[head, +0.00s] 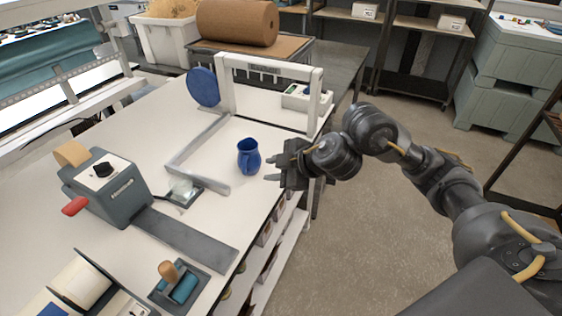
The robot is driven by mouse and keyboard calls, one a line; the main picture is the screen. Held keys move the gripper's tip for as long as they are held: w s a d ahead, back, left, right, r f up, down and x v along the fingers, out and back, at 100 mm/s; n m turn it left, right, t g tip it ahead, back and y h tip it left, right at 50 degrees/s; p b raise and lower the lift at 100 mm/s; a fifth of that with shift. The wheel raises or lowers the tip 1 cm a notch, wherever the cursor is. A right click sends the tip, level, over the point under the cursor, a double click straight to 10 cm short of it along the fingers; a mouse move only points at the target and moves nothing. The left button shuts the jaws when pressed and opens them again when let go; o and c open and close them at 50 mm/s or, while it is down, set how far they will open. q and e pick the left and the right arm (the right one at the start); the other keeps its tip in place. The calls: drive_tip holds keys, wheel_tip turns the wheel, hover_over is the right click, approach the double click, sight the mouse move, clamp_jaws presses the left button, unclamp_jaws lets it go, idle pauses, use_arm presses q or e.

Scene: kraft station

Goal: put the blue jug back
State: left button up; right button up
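The blue jug (249,158) stands upright on the white worktop, near its right edge. My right gripper (270,169) comes in from the right, just to the right of the jug. Its two fingertips are apart and point toward the jug, with a small gap between them and the jug in this view. Nothing shows between the fingers. My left gripper is not in view.
A grey L-shaped frame (178,168) lies behind and left of the jug. A grey device with a red handle (107,190) stands left. A white arch (270,73) with a blue disc (203,87) stands behind. A hand roller (181,285) is in front.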

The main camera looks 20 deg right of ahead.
drive_tip(key=v, duration=0.3)
drive_tip(key=shift+s+d+r+p, duration=0.1)
drive_tip(key=shift+s+r+p, duration=0.1)
drive_tip(key=shift+p, duration=0.15)
